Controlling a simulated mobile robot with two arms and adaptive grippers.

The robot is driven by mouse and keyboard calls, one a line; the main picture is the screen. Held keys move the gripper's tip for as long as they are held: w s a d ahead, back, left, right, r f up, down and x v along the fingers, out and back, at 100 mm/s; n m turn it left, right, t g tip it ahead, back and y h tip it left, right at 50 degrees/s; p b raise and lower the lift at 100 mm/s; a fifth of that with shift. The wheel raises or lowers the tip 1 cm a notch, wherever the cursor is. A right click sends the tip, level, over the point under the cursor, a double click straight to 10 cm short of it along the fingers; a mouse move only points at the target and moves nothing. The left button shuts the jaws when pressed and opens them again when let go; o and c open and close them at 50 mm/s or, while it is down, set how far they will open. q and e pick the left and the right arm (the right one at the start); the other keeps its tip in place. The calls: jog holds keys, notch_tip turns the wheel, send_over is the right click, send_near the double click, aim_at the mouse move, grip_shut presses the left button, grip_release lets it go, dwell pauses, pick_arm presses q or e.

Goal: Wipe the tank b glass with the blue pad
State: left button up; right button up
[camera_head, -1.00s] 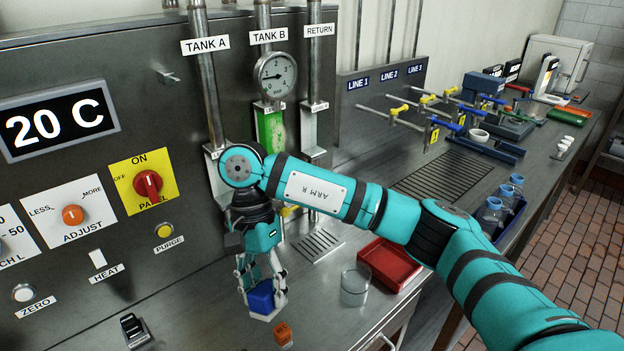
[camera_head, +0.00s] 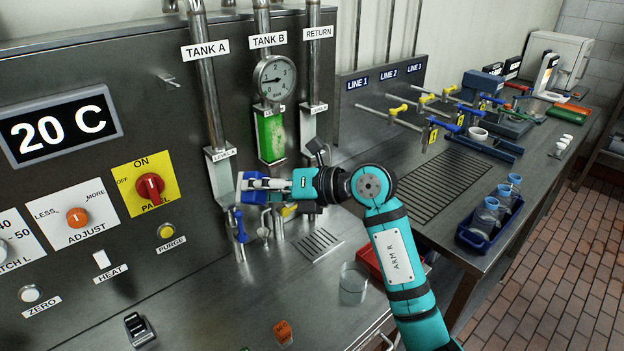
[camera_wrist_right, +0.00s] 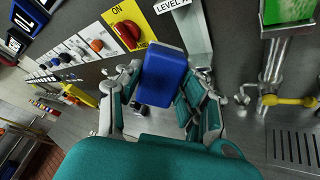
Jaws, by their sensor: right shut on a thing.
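The tank B glass (camera_head: 270,138) is a green-filled upright window on the steel panel, below the round gauge and the TANK B label (camera_head: 268,40). Its lower end also shows at the top right of the right wrist view (camera_wrist_right: 288,10). My right gripper (camera_head: 252,188) is shut on the blue pad (camera_wrist_right: 163,80) and points left in the head view. It is in front of the pipes, below and left of the tank B glass, and apart from it. In the head view the gripper hides part of the pad. My left gripper is not in view.
A blue-handled valve (camera_head: 240,226) and a yellow-handled one (camera_head: 288,209) stand below the tanks. A clear beaker (camera_head: 353,284), a red tray (camera_head: 368,262) and an orange block (camera_head: 283,331) are on the counter. Bottles stand in a blue bin (camera_head: 462,238) at right.

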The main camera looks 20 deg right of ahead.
jog(key=w+d+f+m+t+h, duration=0.2)
jog(key=d+m+t+h, duration=0.15)
jog(key=d, duration=0.25)
jog(key=w+d+f+m+t+h, duration=0.2)
jog(key=d+m+t, duration=0.1)
jog(key=d+t, duration=0.15)
jog(key=shift+n+g, duration=0.25)
jog(key=shift+g, duration=0.05)
jog(key=b+x, duration=0.1)
jog(key=x, duration=0.1)
jog(key=b+x, duration=0.1)
jog(key=x, duration=0.2)
jog(key=shift+w+d+r, duration=0.1)
jog(key=shift+w+d, duration=0.05)
jog(key=shift+w, duration=0.1)
jog(key=shift+x, duration=0.75)
